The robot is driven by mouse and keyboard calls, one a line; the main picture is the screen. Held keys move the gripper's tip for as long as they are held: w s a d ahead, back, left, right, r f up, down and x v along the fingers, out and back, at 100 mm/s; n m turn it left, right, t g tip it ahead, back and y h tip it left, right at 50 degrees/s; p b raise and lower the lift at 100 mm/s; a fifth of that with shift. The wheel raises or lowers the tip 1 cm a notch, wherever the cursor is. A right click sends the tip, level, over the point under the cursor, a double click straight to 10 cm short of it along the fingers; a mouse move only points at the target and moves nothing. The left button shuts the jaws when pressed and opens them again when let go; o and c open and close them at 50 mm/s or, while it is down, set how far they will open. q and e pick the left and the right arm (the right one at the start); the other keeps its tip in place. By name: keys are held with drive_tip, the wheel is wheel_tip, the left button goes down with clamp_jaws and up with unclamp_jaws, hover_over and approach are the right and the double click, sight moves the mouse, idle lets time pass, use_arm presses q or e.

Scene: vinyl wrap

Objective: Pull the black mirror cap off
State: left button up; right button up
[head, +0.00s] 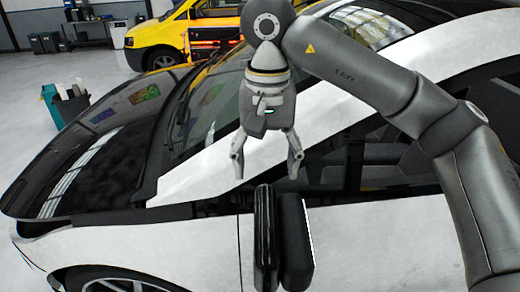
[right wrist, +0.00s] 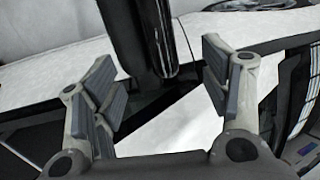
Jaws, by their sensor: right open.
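The side mirror stands out from the white car door in the head view. Its glossy black cap (head: 265,240) is on the left, beside a matte black mirror part (head: 296,243) on the right. In the right wrist view the black mirror (right wrist: 150,35) shows at the top, beyond the fingers; the glossy cap is its right-hand edge. My right gripper (head: 267,170) is open and empty, pointing down just above the mirror. In the right wrist view its two fingers (right wrist: 160,65) are wide apart, with no contact visible. My left gripper is not in view.
The white car (head: 190,245) with a dark glossy hood (head: 95,160) fills most of the head view. A yellow van (head: 165,42) and a teal bin (head: 62,105) stand behind. The grey floor (head: 25,100) at left is mostly clear.

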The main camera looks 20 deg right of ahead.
sight(266, 209)
drive_tip(key=f, duration=0.1)
drive_tip(key=s+f, duration=0.1)
drive_tip(key=f, duration=0.1)
drive_tip(key=shift+f, duration=0.15)
wheel_tip(266, 209, down, 7)
drive_tip(key=shift+w+r+p, duration=0.1)
drive_tip(key=shift+r+p, duration=0.05)
drive_tip(key=shift+p, duration=0.8)
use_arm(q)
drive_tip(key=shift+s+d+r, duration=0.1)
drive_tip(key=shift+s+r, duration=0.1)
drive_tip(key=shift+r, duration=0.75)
use_arm(e)
drive_tip(key=shift+w+f, duration=0.1)
drive_tip(key=shift+f, duration=0.15)
drive_tip(key=c, duration=1.2)
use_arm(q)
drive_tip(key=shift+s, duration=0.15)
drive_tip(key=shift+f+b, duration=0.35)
use_arm(e)
drive_tip(key=shift+w+a, duration=0.15)
drive_tip(key=shift+a, duration=0.5)
